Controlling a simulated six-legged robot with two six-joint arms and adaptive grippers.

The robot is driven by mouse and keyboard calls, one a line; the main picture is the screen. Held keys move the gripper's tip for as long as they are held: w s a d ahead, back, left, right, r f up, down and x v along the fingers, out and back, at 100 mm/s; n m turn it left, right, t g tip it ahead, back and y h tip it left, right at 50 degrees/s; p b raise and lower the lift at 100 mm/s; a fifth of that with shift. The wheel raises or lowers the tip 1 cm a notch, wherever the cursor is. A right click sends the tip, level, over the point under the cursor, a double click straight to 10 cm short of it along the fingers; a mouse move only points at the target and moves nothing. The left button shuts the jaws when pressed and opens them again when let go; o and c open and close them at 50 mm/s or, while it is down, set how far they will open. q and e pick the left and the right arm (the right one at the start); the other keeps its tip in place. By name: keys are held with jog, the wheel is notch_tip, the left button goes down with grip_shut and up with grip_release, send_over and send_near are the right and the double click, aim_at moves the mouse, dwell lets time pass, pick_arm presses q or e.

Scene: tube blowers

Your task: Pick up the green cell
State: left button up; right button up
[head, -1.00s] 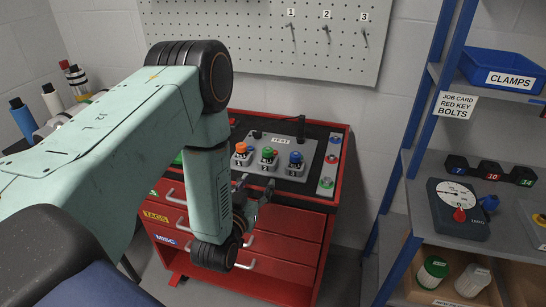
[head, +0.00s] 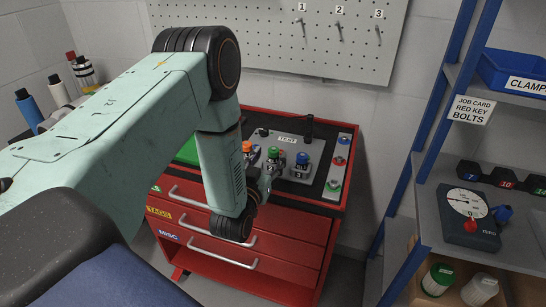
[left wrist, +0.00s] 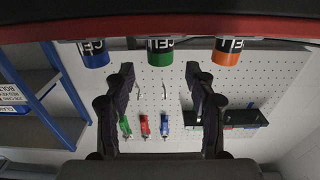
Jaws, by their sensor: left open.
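The green cell (head: 274,153) stands upright in the middle of a row on the grey test block of the red tool cabinet. The orange cell (head: 247,147) is to its left and the blue cell (head: 303,158) to its right. My left gripper (head: 267,180) is open and empty, just in front of the row, and partly hides it. In the left wrist view, the green cell (left wrist: 160,52) lies between and beyond my open fingertips, apart from them, with the blue cell (left wrist: 94,54) and the orange cell (left wrist: 227,52) on either side. My right gripper is not in view.
The red cabinet (head: 262,255) has drawers with handles below the top. A pegboard (head: 280,45) hangs behind it. A blue-framed shelf (head: 425,120) stands at the right with a gauge box (head: 468,218). Bottles (head: 30,108) stand at the far left.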

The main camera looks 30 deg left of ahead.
aim_at(273, 150)
pick_arm(q)
jog(key=x, duration=0.4)
jog(key=shift+f, duration=0.15)
jog(key=shift+s+a, duration=0.1)
jog(key=shift+s, duration=0.1)
jog(key=shift+c, duration=0.5)
jog(key=shift+w, duration=0.25)
jog(key=c, duration=0.4)
jog(key=shift+s, duration=0.2)
jog(key=c, duration=0.5)
jog(key=shift+w, duration=0.1)
grip_shut()
